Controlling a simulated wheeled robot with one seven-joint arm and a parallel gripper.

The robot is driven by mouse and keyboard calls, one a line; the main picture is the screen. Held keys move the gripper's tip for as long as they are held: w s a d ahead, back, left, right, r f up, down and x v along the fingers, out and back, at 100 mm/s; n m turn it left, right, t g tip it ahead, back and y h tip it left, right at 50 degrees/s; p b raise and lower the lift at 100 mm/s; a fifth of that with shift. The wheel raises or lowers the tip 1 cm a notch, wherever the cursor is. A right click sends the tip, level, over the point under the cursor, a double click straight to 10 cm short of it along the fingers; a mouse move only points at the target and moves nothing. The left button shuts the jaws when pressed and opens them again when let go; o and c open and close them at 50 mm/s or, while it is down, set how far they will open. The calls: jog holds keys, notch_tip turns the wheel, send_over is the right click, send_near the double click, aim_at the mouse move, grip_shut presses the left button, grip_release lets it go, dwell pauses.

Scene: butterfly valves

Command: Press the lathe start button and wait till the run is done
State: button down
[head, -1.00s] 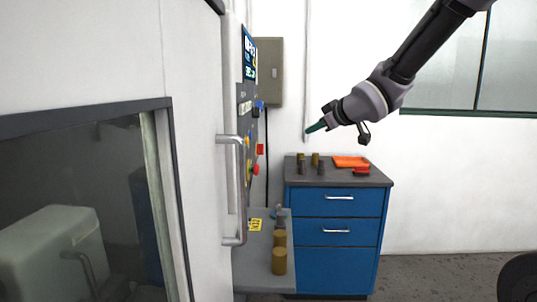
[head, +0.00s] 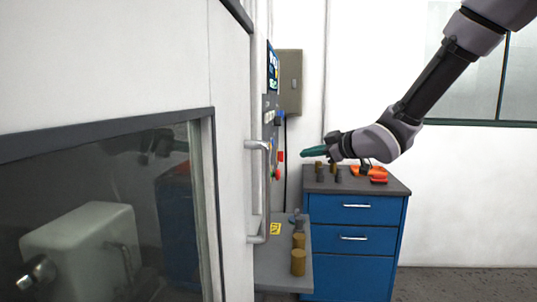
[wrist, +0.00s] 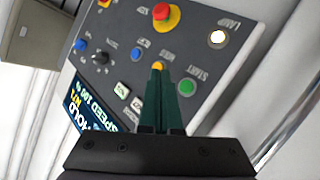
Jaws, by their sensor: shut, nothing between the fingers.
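The lathe's control panel (head: 269,125) is on the edge of the white machine, seen steeply from the side in the head view. In the wrist view the green START button (wrist: 187,87) shows just right of the fingertips. A yellow button (wrist: 157,66) sits right behind the fingertips, and a lamp (wrist: 217,38) looks pale and bright. The display (wrist: 88,108) shows "HOLD" and "SPEED 100 %". My gripper (head: 303,153) has green fingers, shut and empty, pointing left toward the panel. In the head view a small gap seems to separate them. No contact with START is visible.
The door handle (head: 257,190) stands out from the machine. A blue cabinet (head: 353,240) with small parts on top stands below my arm.

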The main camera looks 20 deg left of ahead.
jog(key=s+a, duration=0.1)
jog(key=a, duration=0.6)
jog(key=shift+s+a, duration=0.25)
jog(key=shift+s, duration=0.15)
dwell(1.7)
jog(key=shift+s+a, duration=0.1)
jog(key=shift+a, duration=0.3)
jog(key=shift+s+a, duration=0.1)
jog(key=shift+a, duration=0.35)
dwell(0.5)
dwell(0.4)
jog(key=shift+w+d, duration=0.2)
jog(key=shift+d, duration=0.65)
jog(key=shift+w+d, duration=0.2)
jog(key=shift+d, duration=0.6)
jog(key=shift+w+d, duration=0.2)
jog(key=shift+d, duration=0.65)
jog(key=shift+w+d, duration=0.2)
jog(key=shift+d, duration=0.6)
